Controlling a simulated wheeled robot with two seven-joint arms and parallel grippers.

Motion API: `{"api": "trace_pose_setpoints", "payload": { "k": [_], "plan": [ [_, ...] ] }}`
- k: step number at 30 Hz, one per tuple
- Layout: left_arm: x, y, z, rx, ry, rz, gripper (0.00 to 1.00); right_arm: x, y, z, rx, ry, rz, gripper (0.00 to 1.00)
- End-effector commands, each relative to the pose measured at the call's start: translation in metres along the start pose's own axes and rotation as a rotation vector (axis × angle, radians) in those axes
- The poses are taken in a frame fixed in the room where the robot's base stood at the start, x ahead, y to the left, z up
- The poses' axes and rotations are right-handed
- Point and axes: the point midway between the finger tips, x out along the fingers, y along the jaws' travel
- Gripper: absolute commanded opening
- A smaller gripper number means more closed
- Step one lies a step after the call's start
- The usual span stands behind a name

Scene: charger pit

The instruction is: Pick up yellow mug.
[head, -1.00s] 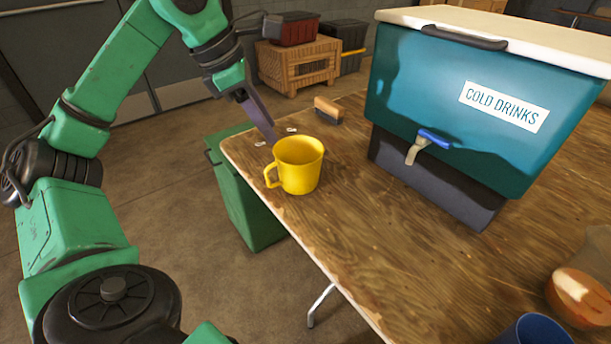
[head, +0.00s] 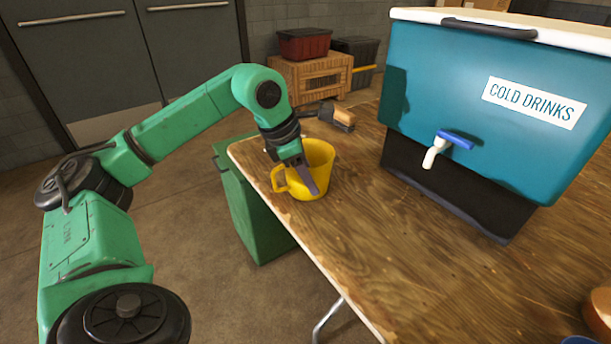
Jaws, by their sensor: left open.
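The yellow mug (head: 322,163) stands upright near the left corner of the wooden table, its handle toward the left. My left gripper (head: 308,184) points down at the mug from above and behind its left side. One dark finger shows in front of the mug's near side, by the handle. The other finger is hidden, so I cannot tell whether it is inside the mug or whether either finger touches it. The gripper is open. My right gripper is not in view.
A teal drinks cooler (head: 470,95) with a tap (head: 447,145) stands on a dark base to the right. A brush (head: 338,116) lies behind the mug. A green bin (head: 250,215) stands below the table's left edge. The tabletop (head: 400,260) in front is clear.

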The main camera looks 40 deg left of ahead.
Motion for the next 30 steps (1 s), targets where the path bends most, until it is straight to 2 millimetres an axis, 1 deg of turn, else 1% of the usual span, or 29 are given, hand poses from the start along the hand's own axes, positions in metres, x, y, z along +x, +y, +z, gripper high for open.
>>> {"api": "trace_pose_setpoints", "payload": {
  "k": [2, 5, 6, 17, 20, 22, 23, 26, 27, 30],
  "plan": [
    [-0.001, 0.000, 0.000, 0.000, 0.000, 0.000, 0.42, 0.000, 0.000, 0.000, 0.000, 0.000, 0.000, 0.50],
    [-0.001, 0.000, 0.000, 0.000, 0.000, 0.000, 0.08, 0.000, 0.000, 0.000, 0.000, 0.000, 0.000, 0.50],
    [-0.001, 0.000, 0.000, 0.000, 0.000, -0.001, 0.00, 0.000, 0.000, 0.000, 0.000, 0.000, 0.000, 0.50],
    [-0.002, 0.000, 0.000, 0.000, 0.000, -0.001, 0.00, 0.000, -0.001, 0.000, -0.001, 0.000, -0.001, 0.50],
    [-0.007, 0.001, 0.003, 0.000, 0.000, -0.001, 0.00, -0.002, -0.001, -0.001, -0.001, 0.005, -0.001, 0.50],
    [-0.015, 0.002, 0.007, 0.001, -0.003, 0.000, 0.00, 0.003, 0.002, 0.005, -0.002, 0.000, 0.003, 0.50],
    [-0.020, 0.002, 0.009, 0.001, -0.003, 0.000, 0.00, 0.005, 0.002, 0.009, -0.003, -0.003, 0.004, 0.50],
    [-0.047, 0.005, 0.021, 0.001, -0.007, -0.001, 0.00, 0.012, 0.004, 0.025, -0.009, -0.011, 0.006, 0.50],
    [-0.063, 0.007, 0.028, 0.002, -0.008, 0.000, 0.00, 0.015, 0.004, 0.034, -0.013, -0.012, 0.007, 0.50],
    [-0.100, 0.011, 0.043, 0.002, -0.010, 0.000, 0.00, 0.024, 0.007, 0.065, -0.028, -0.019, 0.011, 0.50]
  ]
}}
